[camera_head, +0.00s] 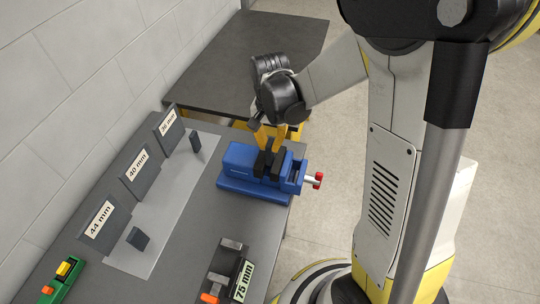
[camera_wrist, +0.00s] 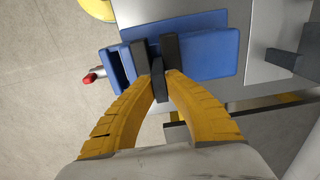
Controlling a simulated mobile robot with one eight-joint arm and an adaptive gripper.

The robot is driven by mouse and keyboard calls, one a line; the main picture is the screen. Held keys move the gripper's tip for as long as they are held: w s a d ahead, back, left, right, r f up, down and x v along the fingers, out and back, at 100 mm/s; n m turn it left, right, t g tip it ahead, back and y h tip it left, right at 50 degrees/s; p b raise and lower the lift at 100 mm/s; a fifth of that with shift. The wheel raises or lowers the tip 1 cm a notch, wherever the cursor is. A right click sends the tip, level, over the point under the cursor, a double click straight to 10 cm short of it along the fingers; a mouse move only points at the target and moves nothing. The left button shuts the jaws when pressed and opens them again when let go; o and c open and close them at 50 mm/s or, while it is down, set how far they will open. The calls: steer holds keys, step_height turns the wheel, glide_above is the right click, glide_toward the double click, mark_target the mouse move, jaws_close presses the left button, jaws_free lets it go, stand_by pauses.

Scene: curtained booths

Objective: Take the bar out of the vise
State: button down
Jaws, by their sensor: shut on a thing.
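The blue vise (camera_head: 240,172) stands on the grey bench near its far right end, its red-tipped handle (camera_head: 318,180) pointing right. My gripper (camera_head: 268,150) comes down from above over the vise jaws, with its yellow fingers and dark tips. In the wrist view my gripper (camera_wrist: 160,80) is shut on the dark bar (camera_wrist: 159,82), a narrow upright piece between the fingertips. The blue vise (camera_wrist: 205,55) lies behind the fingertips there. How far the bar sits in the vise jaws is hard to tell.
Signs marked 36 mm (camera_head: 166,122), 40 mm (camera_head: 137,165) and 44 mm (camera_head: 99,222) stand along a light strip with dark blocks (camera_head: 138,239). A 75 mm piece (camera_head: 243,281) and a green-yellow item (camera_head: 62,281) are in front. A dark table (camera_head: 225,65) stands behind.

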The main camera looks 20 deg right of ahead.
steer(key=shift+r+p, duration=1.25)
steer(key=shift+r, duration=0.8)
